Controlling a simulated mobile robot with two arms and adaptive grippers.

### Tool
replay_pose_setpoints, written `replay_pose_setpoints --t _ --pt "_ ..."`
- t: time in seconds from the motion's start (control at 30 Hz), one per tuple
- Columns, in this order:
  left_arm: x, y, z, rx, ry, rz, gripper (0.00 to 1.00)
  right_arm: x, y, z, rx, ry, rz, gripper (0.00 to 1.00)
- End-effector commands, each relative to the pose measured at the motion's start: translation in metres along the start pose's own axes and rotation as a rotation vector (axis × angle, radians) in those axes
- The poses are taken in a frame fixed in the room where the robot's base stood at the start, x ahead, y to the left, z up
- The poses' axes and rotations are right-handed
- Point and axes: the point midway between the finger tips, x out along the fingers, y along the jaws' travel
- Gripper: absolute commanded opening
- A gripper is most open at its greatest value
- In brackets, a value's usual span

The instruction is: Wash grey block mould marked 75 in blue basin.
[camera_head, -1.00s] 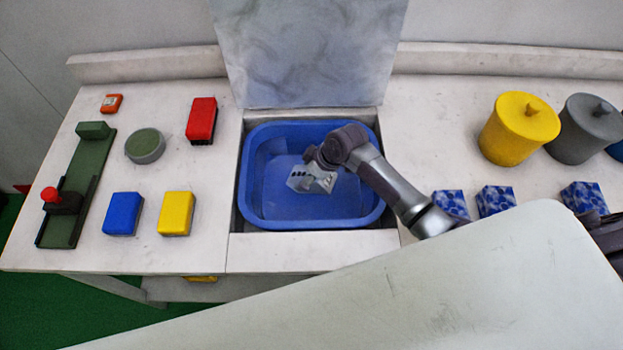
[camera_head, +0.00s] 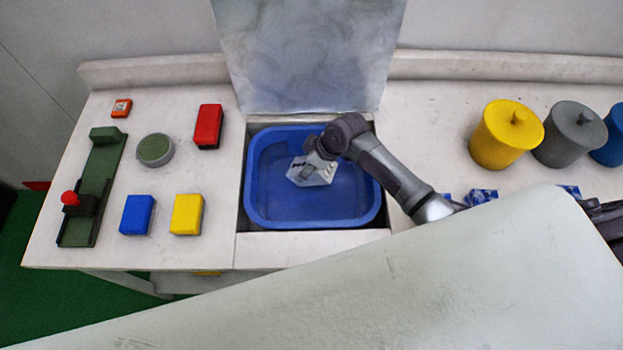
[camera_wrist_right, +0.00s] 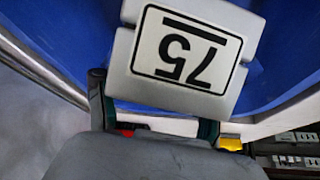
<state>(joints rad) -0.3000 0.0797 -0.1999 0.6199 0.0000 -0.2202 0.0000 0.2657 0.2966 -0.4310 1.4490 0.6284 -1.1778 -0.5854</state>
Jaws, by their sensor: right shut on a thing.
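The grey block mould (camera_head: 311,172) is held by my right gripper (camera_head: 322,152) above or inside the blue basin (camera_head: 372,200). I cannot tell whether the mould touches the basin's bottom or any water. My left gripper is not in view.
Blue (camera_head: 137,215), yellow (camera_head: 187,214) and red (camera_head: 208,126) blocks, a round green-topped piece (camera_head: 155,150) and a green slide device (camera_head: 95,185) stand left. Yellow (camera_head: 507,138) and grey (camera_head: 570,138) lidded pots stand right. A raised grey panel (camera_head: 308,60) is behind the basin.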

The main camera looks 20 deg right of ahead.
Motion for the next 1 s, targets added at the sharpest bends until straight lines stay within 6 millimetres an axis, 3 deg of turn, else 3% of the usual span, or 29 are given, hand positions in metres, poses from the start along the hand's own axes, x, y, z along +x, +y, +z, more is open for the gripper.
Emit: replay_pose_setpoints --t 1.0 --pt "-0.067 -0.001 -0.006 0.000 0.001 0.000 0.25 -0.066 0.002 -0.035 -0.001 0.007 0.004 0.00"
